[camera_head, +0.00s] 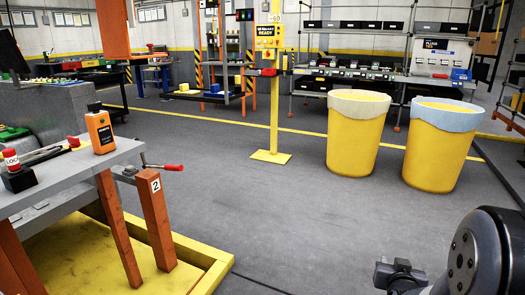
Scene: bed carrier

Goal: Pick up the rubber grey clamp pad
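I cannot make out a rubber grey clamp pad for certain. A small grey clamp with a red handle (165,167) is fixed at the right edge of the grey workbench (75,185) at left. My arm (485,255) shows at the bottom right. What seems to be my gripper (400,275) is beside it, far from the bench; its fingers are not clear.
Two yellow bins (355,135) (432,150) with pale liners stand at right. A yellow post (273,100) with a floor plate stands mid-scene. A yellow-edged platform (190,250) lies under the bench. Shelves (225,85) stand behind.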

